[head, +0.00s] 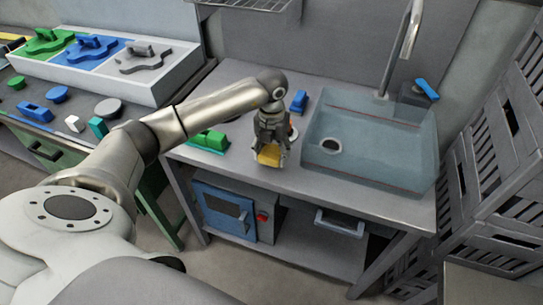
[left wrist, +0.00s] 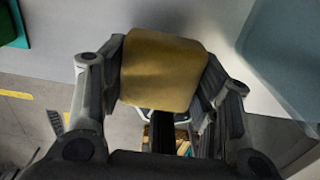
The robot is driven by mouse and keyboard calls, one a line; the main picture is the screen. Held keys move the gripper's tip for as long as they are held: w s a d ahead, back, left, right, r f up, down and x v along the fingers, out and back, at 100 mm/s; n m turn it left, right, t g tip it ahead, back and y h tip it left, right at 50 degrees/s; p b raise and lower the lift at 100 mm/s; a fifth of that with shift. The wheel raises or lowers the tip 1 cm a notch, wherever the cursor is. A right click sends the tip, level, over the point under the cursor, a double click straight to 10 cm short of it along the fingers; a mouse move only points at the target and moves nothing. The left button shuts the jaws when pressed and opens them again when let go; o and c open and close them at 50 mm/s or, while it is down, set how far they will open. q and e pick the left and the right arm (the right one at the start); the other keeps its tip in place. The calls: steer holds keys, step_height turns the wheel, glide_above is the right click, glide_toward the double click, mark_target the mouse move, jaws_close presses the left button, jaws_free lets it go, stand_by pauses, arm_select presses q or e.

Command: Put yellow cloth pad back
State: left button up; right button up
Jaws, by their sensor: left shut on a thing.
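My left gripper (head: 270,150) is over the front part of the grey counter, just left of the sink. It is shut on the yellow cloth pad (head: 269,155), which shows below its fingers. In the left wrist view the yellow cloth pad (left wrist: 163,69) sits between the two fingers of my left gripper (left wrist: 165,95), near the counter's front edge. I cannot tell whether the pad touches the counter. My right gripper is not in view.
The sink (head: 330,145) is to the right of the pad. A green block (head: 208,141) lies left, and a blue object (head: 298,101) stands behind. Dark crates (head: 500,150) stand at the right. A side table with colored parts (head: 60,105) is at the left.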

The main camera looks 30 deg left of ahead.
arm_select(q)
step_height(320, 180, down, 2)
steer(key=shift+f, duration=0.2)
steer(key=shift+f, duration=0.25)
steer(key=o, duration=1)
steer(key=shift+r, duration=0.1)
